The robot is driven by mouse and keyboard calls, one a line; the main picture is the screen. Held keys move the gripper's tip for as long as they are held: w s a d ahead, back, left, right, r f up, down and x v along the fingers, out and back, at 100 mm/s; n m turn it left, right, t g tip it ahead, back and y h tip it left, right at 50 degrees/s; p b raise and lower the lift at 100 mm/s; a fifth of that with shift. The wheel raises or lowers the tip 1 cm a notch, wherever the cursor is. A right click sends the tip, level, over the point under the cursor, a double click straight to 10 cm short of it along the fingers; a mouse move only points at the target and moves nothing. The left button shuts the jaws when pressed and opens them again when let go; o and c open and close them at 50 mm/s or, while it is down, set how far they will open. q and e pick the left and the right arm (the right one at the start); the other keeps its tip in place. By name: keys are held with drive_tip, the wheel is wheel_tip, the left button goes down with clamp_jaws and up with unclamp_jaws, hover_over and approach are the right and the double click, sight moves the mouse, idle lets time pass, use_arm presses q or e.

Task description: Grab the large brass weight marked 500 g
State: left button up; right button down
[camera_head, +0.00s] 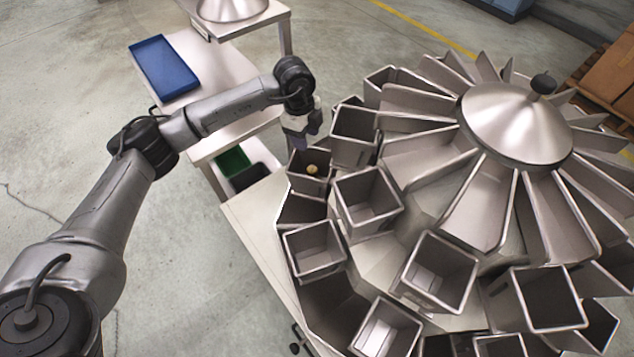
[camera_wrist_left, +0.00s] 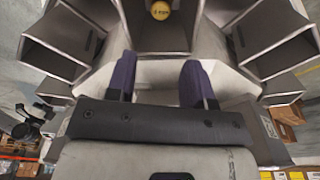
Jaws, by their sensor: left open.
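A small round brass weight (camera_head: 312,169) sits inside a metal bucket (camera_head: 309,186) on the near left side of the weigher. In the left wrist view the weight (camera_wrist_left: 160,10) shows at the top edge, with a dark marking too small to read. My left gripper (camera_head: 303,139) hangs just above and behind that bucket. In the left wrist view its two purple fingers (camera_wrist_left: 157,75) are apart with nothing between them, and the weight lies beyond them. My right gripper is not in view.
The weigher's metal cone (camera_head: 515,122) is ringed by sloping chutes and several open buckets, close beside my left gripper. A blue tray (camera_head: 164,67) lies on a pale table at the upper left. A green bin (camera_head: 232,162) stands low beside the weigher. Open floor lies left.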

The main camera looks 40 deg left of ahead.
use_arm(q)
hover_over(312, 168)
drive_tip(key=f, duration=0.7)
drive_tip(key=shift+s+a+b, duration=0.3)
drive_tip(key=shift+b, duration=0.05)
drive_tip(key=shift+d+f, duration=0.1)
drive_tip(key=shift+f, duration=0.6)
drive_tip(key=shift+w+d+f+b, duration=0.1)
drive_tip(key=shift+f+b, duration=0.15)
drive_tip(key=shift+f, duration=1)
drive_tip(key=shift+w+d+f+b, duration=0.1)
drive_tip(key=shift+f+b, duration=0.1)
drive_tip(key=shift+f, duration=1.05)
drive_tip(key=shift+c, duration=0.5)
drive_tip(key=c, duration=0.7)
clamp_jaws()
drive_tip(key=shift+r, duration=0.1)
